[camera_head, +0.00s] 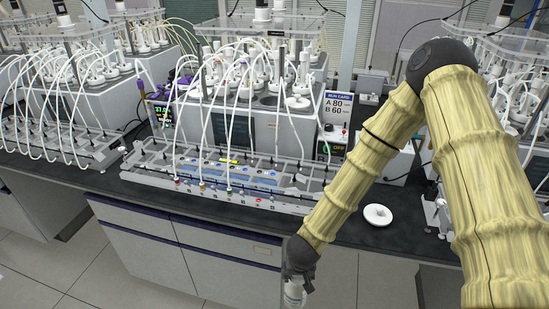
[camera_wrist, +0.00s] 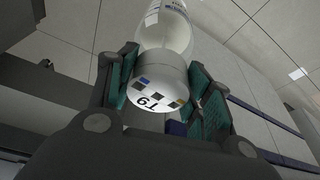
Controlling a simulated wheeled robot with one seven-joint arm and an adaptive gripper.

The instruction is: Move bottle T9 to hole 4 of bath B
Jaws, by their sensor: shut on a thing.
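My gripper (camera_head: 298,262) hangs low in front of the bench, at the bottom of the head view. It is shut on bottle T9 (camera_head: 294,293), which is pale and partly cut off by the frame edge. In the wrist view the teal pads of my gripper (camera_wrist: 163,85) press on both sides of the bottle's cap (camera_wrist: 155,88), marked T9, and the clear bottle body (camera_wrist: 165,25) extends beyond it. A middle bath (camera_head: 285,128) on the bench holds several white-capped bottles with tubes. A dark open hole (camera_head: 268,100) shows in its top. I cannot read bath letters or hole numbers.
A tube rack (camera_head: 225,175) lies along the bench front. A run card (camera_head: 338,106) reads A 80, B 60. A controller (camera_head: 336,148) reads OFF. A round white lid (camera_head: 377,214) lies on the dark bench (camera_head: 345,232). More baths stand left and right. Looping tubes crowd the baths.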

